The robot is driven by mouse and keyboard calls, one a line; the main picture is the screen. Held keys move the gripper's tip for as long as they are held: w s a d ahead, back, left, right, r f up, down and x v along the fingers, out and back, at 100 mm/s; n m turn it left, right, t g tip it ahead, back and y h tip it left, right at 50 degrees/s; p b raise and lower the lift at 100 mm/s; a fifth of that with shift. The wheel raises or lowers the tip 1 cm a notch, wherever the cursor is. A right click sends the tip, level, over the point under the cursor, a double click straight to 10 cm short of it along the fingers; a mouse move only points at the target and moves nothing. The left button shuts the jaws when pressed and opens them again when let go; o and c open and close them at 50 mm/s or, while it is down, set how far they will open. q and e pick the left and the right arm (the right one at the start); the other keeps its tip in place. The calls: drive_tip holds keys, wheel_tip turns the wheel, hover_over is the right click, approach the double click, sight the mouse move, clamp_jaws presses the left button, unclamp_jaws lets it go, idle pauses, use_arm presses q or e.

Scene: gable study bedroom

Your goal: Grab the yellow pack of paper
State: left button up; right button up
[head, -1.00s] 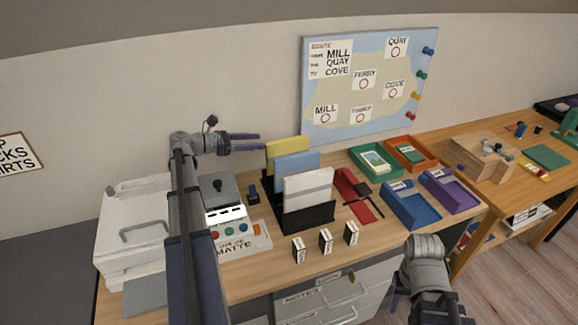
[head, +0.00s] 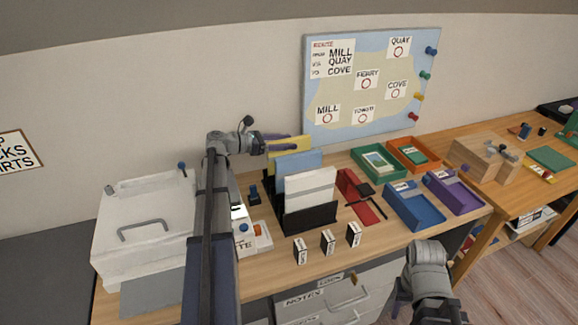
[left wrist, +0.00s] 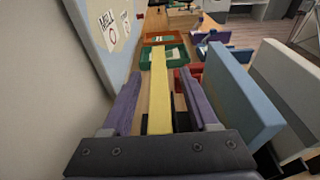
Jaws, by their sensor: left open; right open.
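The yellow pack of paper (head: 288,146) stands upright in the rear slot of a black rack (head: 312,220), behind a blue pack (head: 298,163) and a white pack (head: 310,180). My left gripper (head: 286,141) is open at the yellow pack's top. In the left wrist view, the yellow pack (left wrist: 160,92) lies between the two purple fingers, with gaps visible and no grip on it. The blue pack (left wrist: 236,108) is just right of the right finger there. My right gripper (head: 402,300) is low at the desk's front, open and empty, partly hidden by its own arm.
A map board (head: 370,85) hangs on the wall close behind the rack. Green (head: 378,176), orange, blue and purple trays stand right of it. Several small boxes (head: 328,242) stand in front. A white case (head: 145,225) is at left.

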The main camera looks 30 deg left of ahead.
use_arm(q)
drive_tip(key=shift+x, duration=0.75)
drive_tip(key=shift+a, duration=0.1)
clamp_jaws()
idle(0.8)
